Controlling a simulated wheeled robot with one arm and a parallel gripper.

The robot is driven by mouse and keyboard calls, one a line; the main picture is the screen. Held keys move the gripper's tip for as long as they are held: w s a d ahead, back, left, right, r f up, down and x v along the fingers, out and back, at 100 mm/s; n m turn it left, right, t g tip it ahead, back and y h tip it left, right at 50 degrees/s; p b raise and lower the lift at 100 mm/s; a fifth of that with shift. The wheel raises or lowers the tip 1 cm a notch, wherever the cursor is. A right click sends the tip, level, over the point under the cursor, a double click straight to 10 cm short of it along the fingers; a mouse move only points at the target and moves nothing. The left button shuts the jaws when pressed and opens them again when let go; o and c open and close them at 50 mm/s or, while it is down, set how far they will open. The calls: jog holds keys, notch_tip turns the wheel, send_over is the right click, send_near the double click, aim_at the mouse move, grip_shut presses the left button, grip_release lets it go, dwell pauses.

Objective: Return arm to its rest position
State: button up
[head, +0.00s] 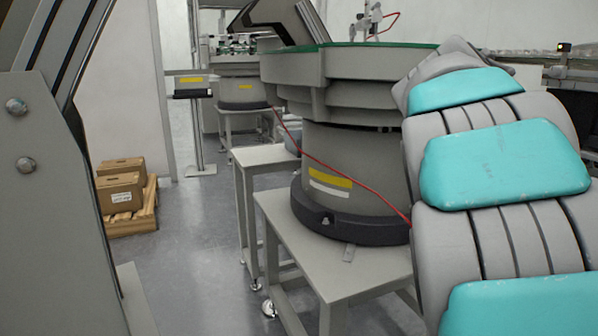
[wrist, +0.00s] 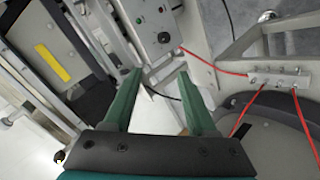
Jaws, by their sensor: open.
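My gripper (wrist: 158,88) shows in the wrist view with two green fingers spread apart. It is open, and nothing is between the fingers. Beyond the fingertips are grey machine frames and a pale floor. In the head view my grey and teal arm fills the right side, in front of the large bowl feeder (head: 355,165). The gripper itself does not show in the head view.
The feeder stands on a grey table (head: 345,272) close to my arm. A red cable (head: 340,172) crosses its front. Cardboard boxes (head: 120,190) sit on a pallet (head: 130,222) at left. Open floor (head: 195,260) lies between. In the wrist view, a control box (wrist: 155,22) and a red-hosed manifold (wrist: 277,78) show.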

jog(key=s+a+f+n+g+y+p, duration=0.1)
jog(key=s+a+f+y, duration=0.4)
jog(key=s+a+f, duration=0.8)
jog(key=s+a+f+n+g+y+p, duration=0.1)
jog(key=s+a+f+g+y+p, duration=0.3)
jog(key=s+a+f, duration=0.9)
jog(key=s+f+y, duration=0.1)
jog(key=s, duration=0.4)
jog(key=shift+a+n+y, duration=0.3)
jog(key=shift+a, duration=0.05)
